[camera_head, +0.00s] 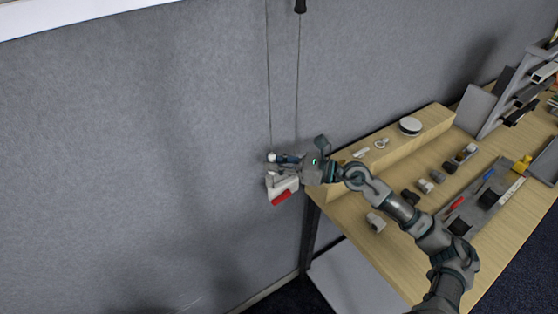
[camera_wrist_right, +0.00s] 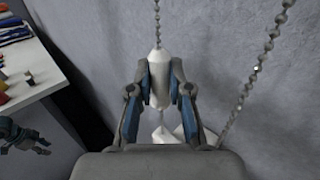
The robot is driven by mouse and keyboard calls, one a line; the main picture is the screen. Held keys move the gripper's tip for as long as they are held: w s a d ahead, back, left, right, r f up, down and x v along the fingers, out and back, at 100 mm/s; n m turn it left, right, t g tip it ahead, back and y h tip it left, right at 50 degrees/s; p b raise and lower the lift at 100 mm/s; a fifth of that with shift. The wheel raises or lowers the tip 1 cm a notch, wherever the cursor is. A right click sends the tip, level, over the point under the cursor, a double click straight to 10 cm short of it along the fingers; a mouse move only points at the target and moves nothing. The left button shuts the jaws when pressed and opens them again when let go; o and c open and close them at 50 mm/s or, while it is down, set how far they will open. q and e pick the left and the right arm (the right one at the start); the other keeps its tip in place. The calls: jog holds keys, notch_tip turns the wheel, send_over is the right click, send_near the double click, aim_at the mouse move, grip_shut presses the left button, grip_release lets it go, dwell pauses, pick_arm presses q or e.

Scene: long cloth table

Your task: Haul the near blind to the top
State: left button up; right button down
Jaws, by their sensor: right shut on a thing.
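My right gripper (camera_head: 276,160) is shut on the white pull knob (camera_wrist_right: 158,88) of a beaded chain (camera_wrist_right: 157,22). In the right wrist view, its two blue-padded fingers press the knob from both sides, and the chain runs up from it. A second chain strand (camera_wrist_right: 253,88) hangs apart on the right. In the head view both strands (camera_head: 267,75) run up the grey wall. A white holder with a red part (camera_head: 282,190) is just below the gripper. The blind itself cannot be made out; only a white strip (camera_head: 70,14) shows at the top left.
A wooden table (camera_head: 350,215) stands to the right, with a raised wooden block (camera_head: 395,150), a white round item (camera_head: 410,126), several small grey parts and a grey tray. A rack (camera_head: 515,90) stands at the far right. The grey wall (camera_head: 130,170) on the left is bare.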

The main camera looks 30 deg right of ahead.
jog(key=shift+a+f, duration=0.2)
jog(key=shift+f, duration=0.35)
jog(key=c, duration=1.4)
grip_release()
jog(key=o, duration=0.3)
jog(key=shift+w+a, duration=0.15)
jog(key=shift+w, duration=0.05)
jog(key=shift+w+a+g, duration=0.25)
jog(key=shift+w+g, duration=0.05)
jog(key=shift+s+r, duration=0.1)
jog(key=shift+r, duration=0.1)
jog(key=shift+s+d, duration=0.15)
jog(key=shift+f+v, duration=0.2)
jog(key=shift+v, duration=5.65)
